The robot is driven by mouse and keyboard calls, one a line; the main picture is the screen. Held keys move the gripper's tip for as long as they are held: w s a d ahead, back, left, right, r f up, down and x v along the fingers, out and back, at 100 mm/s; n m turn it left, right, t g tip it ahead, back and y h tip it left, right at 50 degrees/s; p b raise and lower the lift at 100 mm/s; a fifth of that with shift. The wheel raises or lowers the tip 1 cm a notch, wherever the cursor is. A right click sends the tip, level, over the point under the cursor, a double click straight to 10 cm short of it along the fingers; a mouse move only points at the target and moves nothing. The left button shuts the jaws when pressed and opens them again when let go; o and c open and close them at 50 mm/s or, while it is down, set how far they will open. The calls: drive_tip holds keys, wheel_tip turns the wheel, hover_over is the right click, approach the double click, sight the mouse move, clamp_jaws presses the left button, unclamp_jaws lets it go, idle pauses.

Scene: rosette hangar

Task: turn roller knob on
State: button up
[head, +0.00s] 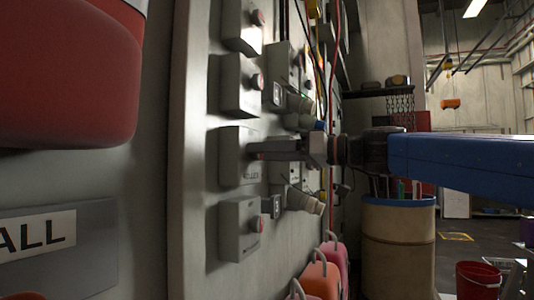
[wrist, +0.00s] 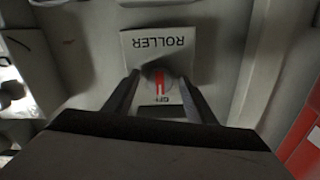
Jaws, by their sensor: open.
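The roller box (head: 237,157) is a grey switch box on the wall panel in the head view, in a column of similar boxes. In the wrist view the roller box (wrist: 161,52) shows the label ROLLER upside down. Its roller knob (wrist: 158,80), round with a red mark, sits between my fingers, with part of an "OFF" label below it. My gripper (wrist: 160,88) is open, one finger on each side of the knob. Whether the fingers touch it I cannot tell. In the head view my gripper (head: 262,150) reaches the box from the right and hides the knob.
Other boxes with red knobs sit above (head: 240,85) and below (head: 240,228) the roller box. Sockets and hanging cables are close to the right. A large red object (head: 65,75) fills the upper left. A barrel (head: 398,245) and a red bucket (head: 478,280) stand on the floor at right.

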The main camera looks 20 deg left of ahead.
drive_tip(key=c, duration=1)
drive_tip(key=shift+c, duration=0.2)
drive_tip(key=shift+m, duration=8.9)
